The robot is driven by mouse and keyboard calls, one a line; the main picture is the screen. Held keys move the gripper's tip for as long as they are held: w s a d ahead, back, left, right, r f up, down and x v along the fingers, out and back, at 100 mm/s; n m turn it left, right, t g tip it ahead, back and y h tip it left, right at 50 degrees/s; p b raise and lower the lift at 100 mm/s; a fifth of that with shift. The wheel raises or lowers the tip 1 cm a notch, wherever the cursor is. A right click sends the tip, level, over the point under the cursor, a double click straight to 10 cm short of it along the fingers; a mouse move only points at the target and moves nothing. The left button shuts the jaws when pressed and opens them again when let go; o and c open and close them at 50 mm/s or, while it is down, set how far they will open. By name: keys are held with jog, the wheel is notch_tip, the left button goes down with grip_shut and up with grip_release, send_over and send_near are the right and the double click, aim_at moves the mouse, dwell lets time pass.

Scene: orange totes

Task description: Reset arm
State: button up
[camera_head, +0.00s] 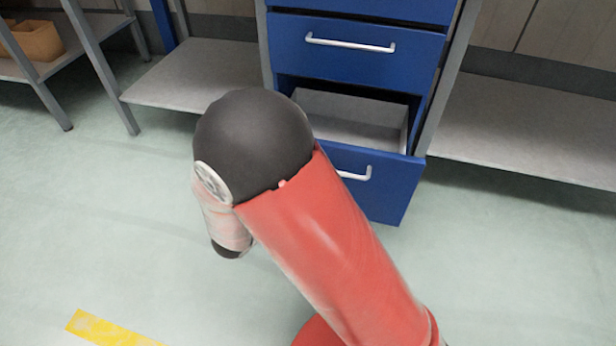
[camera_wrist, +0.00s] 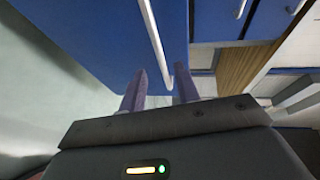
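My gripper (camera_wrist: 160,70) shows in the wrist view with its two purple-grey fingers apart and nothing held between them. A pale bar handle (camera_wrist: 152,40) on a blue front (camera_wrist: 100,35) runs down toward the gap between the fingertips. I cannot tell whether a finger touches it. In the head view my red arm with its black joint crosses the middle, and my gripper is out of sight there. Behind the arm, the lower blue drawer (camera_head: 385,195) stands pulled open, and its visible inside is empty and grey.
The closed blue drawer (camera_head: 350,65) above has a silver handle (camera_head: 350,43). Grey shelves stand left (camera_head: 190,75) and right (camera_head: 530,120) of the drawers. A brown box (camera_head: 35,40) sits far left. The pale floor (camera_head: 90,220) at left is clear, with a yellow strip (camera_head: 105,330).

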dwell(0.5)
jog(key=w+a+r+n+y+p, duration=0.1)
jog(key=w+r+n+y+p, duration=0.25)
jog(key=w+r+y, duration=0.35)
jog(key=s+d+r+n+g+y+p, duration=0.1)
jog(key=s+r+n+y+p, duration=0.15)
jog(key=r+n, duration=0.45)
jog(key=s+d+r+n+y+p, duration=0.1)
jog(key=s+r+n+y, duration=0.35)
jog(key=r, duration=0.35)
jog(key=s+d+r+n+g+h+p, duration=0.1)
jog(key=s+d+r+n+g, duration=0.1)
jog(key=s+d+n, duration=0.3)
jog(key=s+d+r+n+g+h+p, duration=0.2)
jog(key=s+d+n, duration=0.3)
jog(key=s, duration=0.8)
jog(key=d+g, duration=0.1)
jog(key=d, duration=0.2)
jog(key=shift+d+r+h, duration=0.25)
jog(key=shift+d+h, duration=0.05)
